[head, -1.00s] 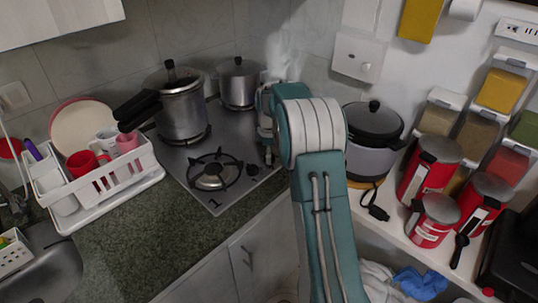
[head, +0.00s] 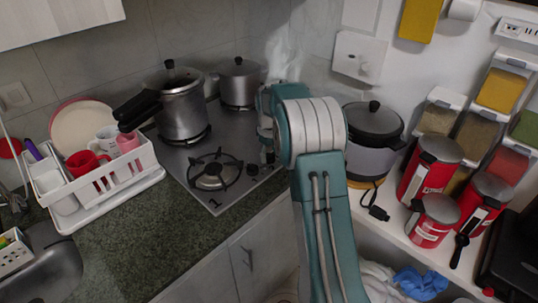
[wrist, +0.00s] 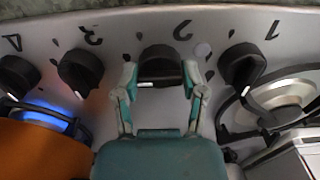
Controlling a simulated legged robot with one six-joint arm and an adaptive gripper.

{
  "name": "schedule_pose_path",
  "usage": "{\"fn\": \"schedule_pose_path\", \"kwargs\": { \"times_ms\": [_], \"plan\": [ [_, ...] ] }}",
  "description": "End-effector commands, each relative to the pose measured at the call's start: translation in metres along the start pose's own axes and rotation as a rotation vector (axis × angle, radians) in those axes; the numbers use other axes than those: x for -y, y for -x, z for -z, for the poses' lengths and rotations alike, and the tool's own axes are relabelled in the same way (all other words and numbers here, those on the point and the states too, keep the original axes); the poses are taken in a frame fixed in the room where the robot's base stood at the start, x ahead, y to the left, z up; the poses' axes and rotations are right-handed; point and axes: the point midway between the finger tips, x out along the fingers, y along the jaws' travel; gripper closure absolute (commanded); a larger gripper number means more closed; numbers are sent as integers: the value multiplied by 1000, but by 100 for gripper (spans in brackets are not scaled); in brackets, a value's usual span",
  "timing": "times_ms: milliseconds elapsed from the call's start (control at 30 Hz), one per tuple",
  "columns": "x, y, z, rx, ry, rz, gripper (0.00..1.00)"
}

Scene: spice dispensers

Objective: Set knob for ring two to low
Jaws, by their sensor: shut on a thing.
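The black knob for ring two (wrist: 160,60) sits in the middle of the wrist view, under the number 2 printed upside down on the metal stove panel. My gripper (wrist: 160,78) is shut on this knob, one finger on each side. A white mark shows at the knob's lower edge, left of its middle. In the head view my own arm hides much of the stove's right side, and the gripper's hold on the knob cannot be made out.
Knob three (wrist: 81,70), knob four (wrist: 18,75) and knob one (wrist: 242,66) flank the held knob. A blue flame (wrist: 45,112) burns at left. Two metal pots (head: 182,108) (head: 240,84) stand at the stove's back. The front burner (head: 213,172) is bare. A black-lidded cooker (head: 373,140) stands right of my arm.

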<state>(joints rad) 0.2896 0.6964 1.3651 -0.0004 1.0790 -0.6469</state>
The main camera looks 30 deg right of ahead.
Motion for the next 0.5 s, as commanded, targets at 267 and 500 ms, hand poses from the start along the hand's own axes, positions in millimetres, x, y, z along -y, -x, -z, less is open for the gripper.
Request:
{"fn": "schedule_pose_path", "kwargs": {
  "times_ms": [267, 500],
  "plan": [
    [1, -3, 0, 2, -263, 2, 93],
    [1, -3, 0, 3, -490, 3, 93]
  ]
}}
